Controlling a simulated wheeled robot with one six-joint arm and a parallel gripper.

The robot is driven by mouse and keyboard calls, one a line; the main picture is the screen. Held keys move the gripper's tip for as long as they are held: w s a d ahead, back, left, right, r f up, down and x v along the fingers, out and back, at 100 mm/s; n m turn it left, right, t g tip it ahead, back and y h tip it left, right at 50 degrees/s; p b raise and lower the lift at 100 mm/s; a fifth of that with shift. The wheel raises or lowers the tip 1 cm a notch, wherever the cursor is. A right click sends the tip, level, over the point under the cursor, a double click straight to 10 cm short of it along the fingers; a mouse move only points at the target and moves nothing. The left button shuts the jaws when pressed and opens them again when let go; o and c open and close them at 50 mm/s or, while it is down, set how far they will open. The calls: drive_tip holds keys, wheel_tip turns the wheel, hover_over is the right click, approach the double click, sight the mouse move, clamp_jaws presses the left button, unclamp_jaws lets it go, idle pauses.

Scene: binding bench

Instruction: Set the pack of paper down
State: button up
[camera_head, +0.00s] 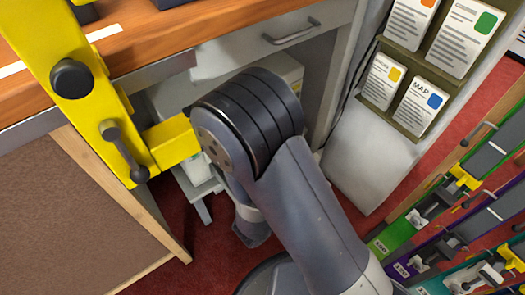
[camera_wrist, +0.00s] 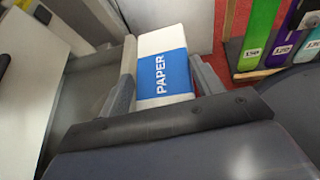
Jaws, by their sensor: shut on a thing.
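The pack of paper (camera_wrist: 163,62) is white with a blue band that reads PAPER. It shows in the wrist view, between the two fingers of my gripper (camera_wrist: 163,85). The gripper is shut on it, one finger along each side. In the head view my arm's grey links fill the middle and I cannot make out the pack. What lies directly under the pack is hidden, so I cannot tell whether it touches anything.
A wooden bench top (camera_head: 170,45) with a drawer handle (camera_head: 291,32) is at the upper left. A yellow frame (camera_head: 75,80) stands in front of it. A brown panel (camera_head: 60,215) is lower left. Leaflets (camera_head: 421,107) and a coloured rack (camera_head: 440,230) are right. Red floor (camera_head: 430,160) shows between.

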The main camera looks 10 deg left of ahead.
drive_tip(key=w+a+b, duration=0.4)
drive_tip(key=w+a, duration=0.9)
drive_tip(key=a, duration=0.2)
drive_tip(key=shift+s+f+b, duration=0.1)
drive_tip(key=shift+f+b, duration=1.85)
drive_tip(key=shift+f, duration=1.5)
drive_tip(key=shift+f, duration=0.15)
drive_tip(key=shift+f+b, duration=0.4)
drive_tip(key=shift+f, duration=0.1)
drive_tip(key=o, duration=1.5)
drive_tip(key=shift+r, duration=0.15)
